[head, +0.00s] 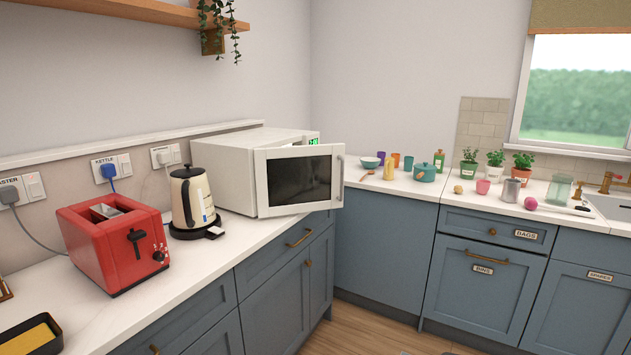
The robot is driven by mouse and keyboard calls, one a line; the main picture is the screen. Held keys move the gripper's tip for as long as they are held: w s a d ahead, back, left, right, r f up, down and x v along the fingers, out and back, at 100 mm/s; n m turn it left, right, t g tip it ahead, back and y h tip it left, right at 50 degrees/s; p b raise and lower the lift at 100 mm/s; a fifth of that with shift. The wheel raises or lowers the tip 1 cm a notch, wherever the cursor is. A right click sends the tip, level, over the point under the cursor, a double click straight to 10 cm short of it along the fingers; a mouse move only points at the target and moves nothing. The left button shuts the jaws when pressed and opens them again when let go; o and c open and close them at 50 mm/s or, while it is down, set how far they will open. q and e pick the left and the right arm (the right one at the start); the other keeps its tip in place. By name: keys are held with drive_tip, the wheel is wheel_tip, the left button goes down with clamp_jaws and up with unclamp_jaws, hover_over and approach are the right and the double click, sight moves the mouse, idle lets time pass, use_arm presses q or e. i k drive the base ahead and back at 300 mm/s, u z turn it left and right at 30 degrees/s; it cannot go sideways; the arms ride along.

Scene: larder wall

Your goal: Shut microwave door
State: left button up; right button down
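The white microwave (228,155) stands at the corner end of the left counter, its side towards me. Its door (299,180), white with a dark window, stands open, swung out from the front. A grey handle runs down the door's right edge. A green display shows just above the door. The inside of the microwave is hidden behind the door.
A cream kettle (192,198) stands just in front of the microwave, with a red toaster (113,243) nearer me. Jars, cups and herb pots fill the back counter. Wooden floor (370,327) lies clear between the cabinets.

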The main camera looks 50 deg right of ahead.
sight(293, 179)
drive_tip(key=u, duration=0.2)
drive_tip(key=k, duration=0.4)
drive_tip(key=z, duration=0.7)
drive_tip(key=i, duration=0.65)
drive_tip(key=z, duration=0.65)
drive_tip(key=i, duration=0.8)
drive_tip(key=u, duration=0.25)
